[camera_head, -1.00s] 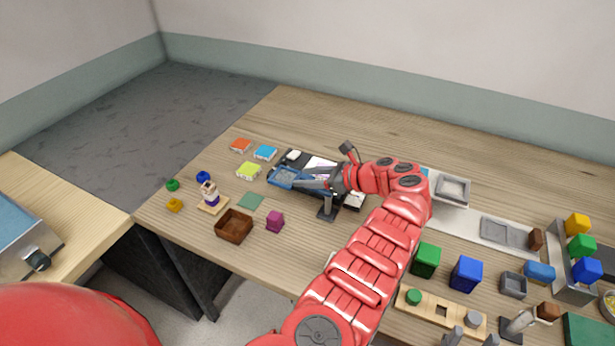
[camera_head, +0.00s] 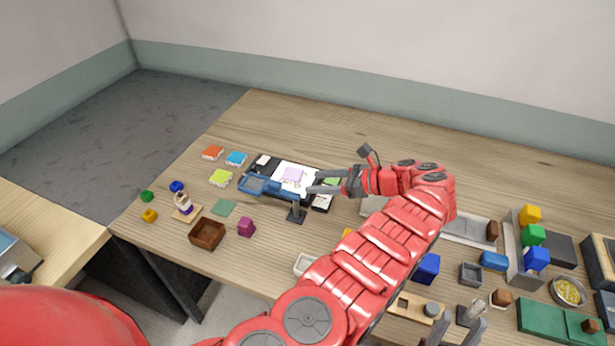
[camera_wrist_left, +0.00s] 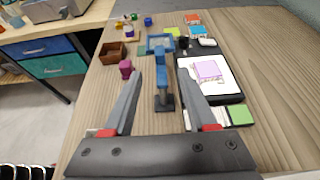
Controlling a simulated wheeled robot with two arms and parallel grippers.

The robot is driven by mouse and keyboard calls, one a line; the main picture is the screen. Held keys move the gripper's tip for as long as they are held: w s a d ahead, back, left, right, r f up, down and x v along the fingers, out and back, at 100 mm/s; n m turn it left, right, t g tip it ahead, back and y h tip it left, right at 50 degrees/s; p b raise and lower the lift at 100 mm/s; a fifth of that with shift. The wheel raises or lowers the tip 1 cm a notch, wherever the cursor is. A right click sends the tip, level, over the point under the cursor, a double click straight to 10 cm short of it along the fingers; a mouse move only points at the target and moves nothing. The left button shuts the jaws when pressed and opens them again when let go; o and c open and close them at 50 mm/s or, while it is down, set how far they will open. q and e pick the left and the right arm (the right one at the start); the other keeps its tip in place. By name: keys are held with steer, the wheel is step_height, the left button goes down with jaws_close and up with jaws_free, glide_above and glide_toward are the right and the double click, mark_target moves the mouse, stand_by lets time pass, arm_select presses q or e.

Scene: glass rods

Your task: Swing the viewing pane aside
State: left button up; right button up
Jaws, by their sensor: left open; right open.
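The viewing pane (camera_head: 254,184), a blue frame on a blue arm, reaches left from a dark stand (camera_head: 296,214). In the left wrist view the pane (camera_wrist_left: 160,40) is at the far end of its arm, left of the white sheet. The sheet (camera_head: 291,190) with a purple drawing lies on a black board and is largely uncovered; it also shows in the left wrist view (camera_wrist_left: 205,85). My left gripper (camera_head: 309,182) is open and empty, its fingers (camera_wrist_left: 160,68) either side of the blue arm in the wrist picture; contact is not visible. My right gripper (camera_head: 459,328) is open at the bottom edge.
A brown box (camera_head: 207,234), a magenta block (camera_head: 246,227) and a small figure (camera_head: 184,203) stand left of the stand. Orange, blue and lime tiles (camera_head: 221,178) lie beyond. Blocks and trays crowd the right side. The table's back strip is clear.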

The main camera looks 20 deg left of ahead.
arm_select(q)
steer(key=shift+v, duration=1.55)
